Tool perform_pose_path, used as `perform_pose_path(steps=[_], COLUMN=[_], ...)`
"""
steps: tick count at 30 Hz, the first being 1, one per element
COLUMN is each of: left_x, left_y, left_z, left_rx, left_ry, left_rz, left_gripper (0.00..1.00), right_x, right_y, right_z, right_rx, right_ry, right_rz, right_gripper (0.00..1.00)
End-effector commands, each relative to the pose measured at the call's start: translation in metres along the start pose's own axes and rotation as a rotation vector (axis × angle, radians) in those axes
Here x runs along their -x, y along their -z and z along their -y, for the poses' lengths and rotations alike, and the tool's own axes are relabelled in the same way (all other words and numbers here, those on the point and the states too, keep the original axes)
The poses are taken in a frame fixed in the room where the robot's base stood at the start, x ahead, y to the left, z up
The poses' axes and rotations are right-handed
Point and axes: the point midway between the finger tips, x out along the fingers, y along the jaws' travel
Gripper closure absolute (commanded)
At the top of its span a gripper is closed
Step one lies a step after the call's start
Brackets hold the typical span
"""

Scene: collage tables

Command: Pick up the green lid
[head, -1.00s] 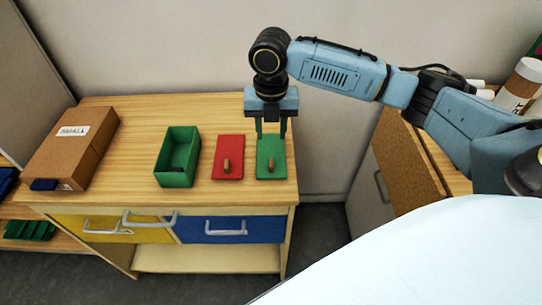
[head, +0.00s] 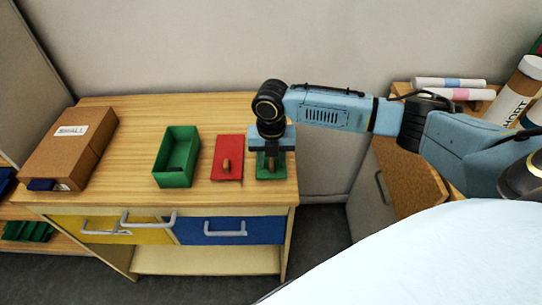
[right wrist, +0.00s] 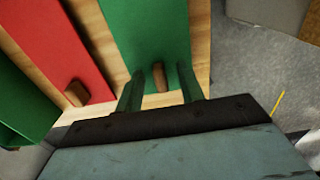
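The green lid (head: 268,172) lies flat at the right end of the wooden cabinet top, mostly hidden under my right gripper in the head view. In the right wrist view the green lid (right wrist: 150,35) shows with its brown knob (right wrist: 159,77). My right gripper (head: 270,168) is lowered over it. Its two green fingers (right wrist: 160,85) stand apart on either side of the knob, with gaps showing, so it is open. My left gripper is not in view.
A red lid (head: 228,158) with a brown knob lies just left of the green lid. An open green box (head: 177,158) and a cardboard box (head: 70,150) stand farther left. The cabinet's right edge is close to the green lid.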

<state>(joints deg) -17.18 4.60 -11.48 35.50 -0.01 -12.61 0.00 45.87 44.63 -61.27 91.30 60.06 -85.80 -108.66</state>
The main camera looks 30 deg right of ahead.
Motion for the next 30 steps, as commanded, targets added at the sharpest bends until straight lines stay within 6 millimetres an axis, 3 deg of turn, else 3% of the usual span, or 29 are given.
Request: perform_pose_path(steps=[3, 12, 23, 30], left_x=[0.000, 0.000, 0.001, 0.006], left_y=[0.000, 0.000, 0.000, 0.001], left_z=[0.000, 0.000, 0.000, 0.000], left_rx=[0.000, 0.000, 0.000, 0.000], left_ry=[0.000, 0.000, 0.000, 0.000], left_rz=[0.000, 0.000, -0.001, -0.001], left_gripper=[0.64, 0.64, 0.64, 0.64], right_x=[0.000, 0.001, 0.006, 0.050], right_y=[0.000, 0.000, -0.001, -0.001], right_z=[0.000, 0.000, 0.000, -0.001], right_rx=[0.000, 0.000, -0.001, 0.000], right_ry=[0.000, 0.001, 0.000, -0.002], right_rz=[0.000, 0.000, 0.001, 0.003], right_gripper=[0.62, 1.00, 1.00, 1.00])
